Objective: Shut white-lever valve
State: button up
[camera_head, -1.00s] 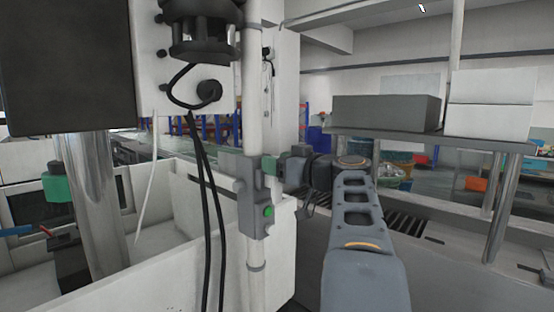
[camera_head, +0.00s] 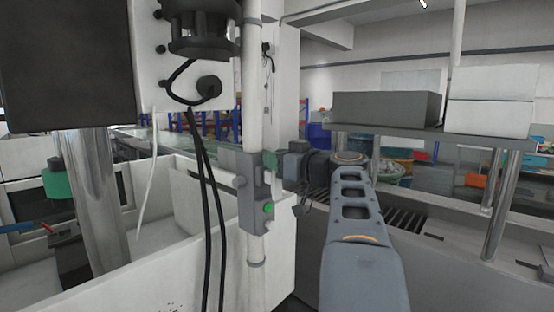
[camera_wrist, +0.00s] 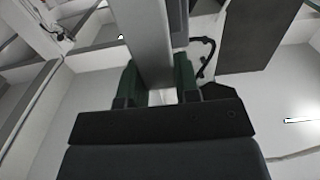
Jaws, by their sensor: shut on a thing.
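I cannot tell whether this bar is the white lever or part of the pipe (camera_head: 256,110). No white-lever valve can be clearly made out in the head view. A small pale patch shows between the fingertips in the wrist view.
Black cables (camera_head: 205,215) hang left of the pipe, in front of a white tank wall (camera_head: 150,275). A blue and a red handle (camera_head: 48,229) show at the far left. A shelf (camera_head: 440,135) with grey and white boxes stands at the right.

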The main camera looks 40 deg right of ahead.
jog(key=d+f+m+b, duration=0.4)
jog(key=m, duration=1.3)
jog(key=shift+w+d+f+m, duration=0.4)
jog(key=shift+w, duration=0.05)
jog(key=shift+f, duration=0.1)
dwell(0.5)
jog(key=o, duration=0.9)
jog(key=shift+s, duration=0.1)
jog(key=s, duration=0.4)
jog(key=s+d+b, duration=0.1)
jog(key=s, duration=0.4)
jog(key=s+d+b, duration=0.1)
jog(key=s, duration=0.3)
jog(key=shift+s+d, duration=0.15)
jog(key=shift+s, duration=0.05)
